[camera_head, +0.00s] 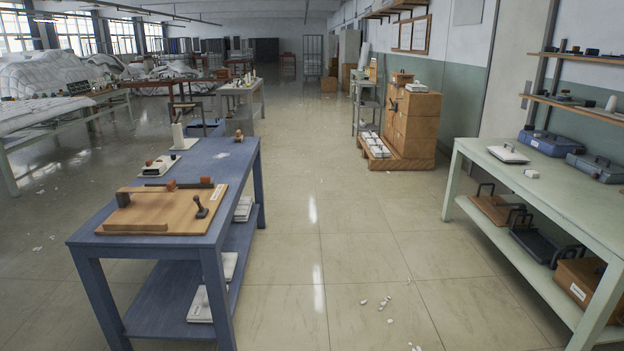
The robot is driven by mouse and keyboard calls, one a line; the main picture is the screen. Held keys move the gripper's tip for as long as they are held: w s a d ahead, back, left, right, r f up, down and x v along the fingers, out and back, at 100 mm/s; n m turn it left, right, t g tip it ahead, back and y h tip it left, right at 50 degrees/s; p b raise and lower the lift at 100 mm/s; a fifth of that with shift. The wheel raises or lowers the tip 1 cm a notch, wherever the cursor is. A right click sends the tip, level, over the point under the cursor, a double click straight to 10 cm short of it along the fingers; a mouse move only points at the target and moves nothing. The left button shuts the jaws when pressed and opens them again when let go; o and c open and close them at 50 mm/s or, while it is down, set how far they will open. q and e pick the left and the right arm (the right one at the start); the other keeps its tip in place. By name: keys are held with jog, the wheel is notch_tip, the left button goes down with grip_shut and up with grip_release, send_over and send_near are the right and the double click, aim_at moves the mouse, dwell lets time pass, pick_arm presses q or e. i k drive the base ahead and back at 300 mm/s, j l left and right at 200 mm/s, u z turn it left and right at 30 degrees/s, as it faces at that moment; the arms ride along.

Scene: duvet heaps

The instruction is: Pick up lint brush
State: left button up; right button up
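No object is clearly recognisable as the lint brush from this distance. On the blue table (215,160) at left, a wooden board (150,212) bears a long wooden piece with reddish-brown blocks (148,195) and a small upright dark-handled tool (201,208). Behind the board lies a white block with dark and reddish parts on top (160,165). A small wooden item (238,136) stands near the table's far right corner. I cannot tell whether any of these is the brush. Neither of my grippers is in view.
Small white bits (385,303) lie on the floor. Wooden boxes (413,120) stand farther back. The aisle between the tables is otherwise open.

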aim_at(239, 138)
jog(key=i, duration=2.2)
jog(key=i+l, duration=0.15)
jog(key=i, duration=2)
jog(key=i+l+u, duration=0.1)
jog(key=i+u, duration=0.4)
jog(key=i, duration=0.15)
jog(key=i+l+u, duration=0.45)
jog(key=i, duration=0.15)
jog(key=i+l+u, duration=0.5)
jog(key=i+j, duration=0.05)
